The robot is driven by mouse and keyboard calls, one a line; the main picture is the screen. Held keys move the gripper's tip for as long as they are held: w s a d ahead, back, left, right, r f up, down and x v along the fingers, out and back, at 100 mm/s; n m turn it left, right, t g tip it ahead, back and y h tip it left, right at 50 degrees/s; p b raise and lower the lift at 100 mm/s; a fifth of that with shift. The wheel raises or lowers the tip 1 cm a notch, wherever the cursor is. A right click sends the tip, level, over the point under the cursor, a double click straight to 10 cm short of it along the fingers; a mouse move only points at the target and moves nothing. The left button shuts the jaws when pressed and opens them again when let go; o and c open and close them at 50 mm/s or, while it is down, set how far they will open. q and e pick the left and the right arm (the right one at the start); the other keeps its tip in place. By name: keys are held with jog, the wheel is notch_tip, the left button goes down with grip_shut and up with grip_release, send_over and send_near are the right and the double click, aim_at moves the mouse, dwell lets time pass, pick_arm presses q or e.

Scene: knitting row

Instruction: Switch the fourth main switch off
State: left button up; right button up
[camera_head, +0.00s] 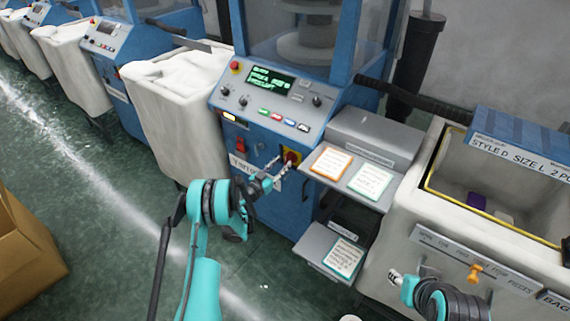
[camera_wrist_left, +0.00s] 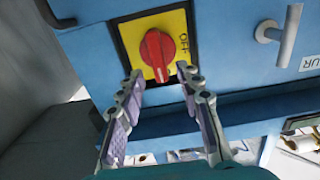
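The main switch is a red rotary knob (camera_wrist_left: 157,52) on a yellow plate (camera_wrist_left: 127,40) on the blue machine's front panel. In the left wrist view, "OFF" is printed to the right of the knob, whose grip runs roughly upright in the picture. The switch also shows in the head view (camera_head: 292,156), partly behind the gripper. My left gripper (camera_wrist_left: 158,82) is open, its fingers apart at either side just below the knob, with nothing between them. It reaches the panel from the left in the head view (camera_head: 280,165). My right gripper (camera_head: 395,277) is small at lower right; its fingers are unclear.
A control panel (camera_head: 270,95) with a screen and buttons sits above the switch. A metal handle (camera_wrist_left: 288,35) projects beside it. Shelves with cards (camera_head: 352,178) and a white bin (camera_head: 405,225) stand to the right. A cloth-filled bin (camera_head: 180,100) stands left; a cardboard box (camera_head: 25,240) is on the floor.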

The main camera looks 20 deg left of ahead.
aim_at(289, 159)
pick_arm(q)
jog(key=shift+x, duration=1.3)
grip_shut()
